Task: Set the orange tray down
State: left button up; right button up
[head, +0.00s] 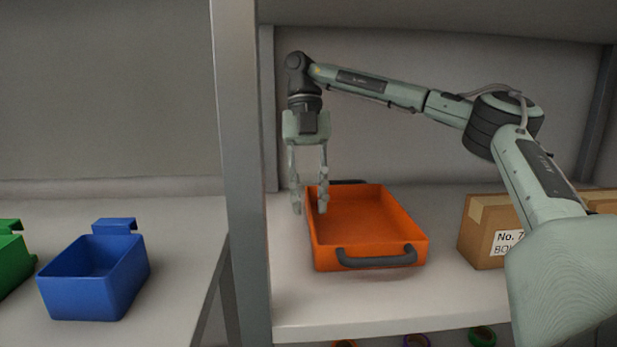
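The orange tray (370,222) is a shallow open box with a dark handle on its front and another at its back. It looks empty and sits level on the white shelf (300,300); a soft shadow lies under its front, and I cannot tell whether a small gap remains beneath it. My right gripper (310,207) points down at the tray's left wall, one finger outside and one inside. Its fingers are apart, with space beside the thin wall. My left gripper is not in view.
A cardboard box (481,229) with a label stands right of the tray, partly behind my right arm. A grey post (243,150) stands left of it. A blue bin (93,280) and a green bin (14,262) are on the left surface. Coloured rings show below the shelf.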

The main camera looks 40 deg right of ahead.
jog(key=shift+v, duration=2.6)
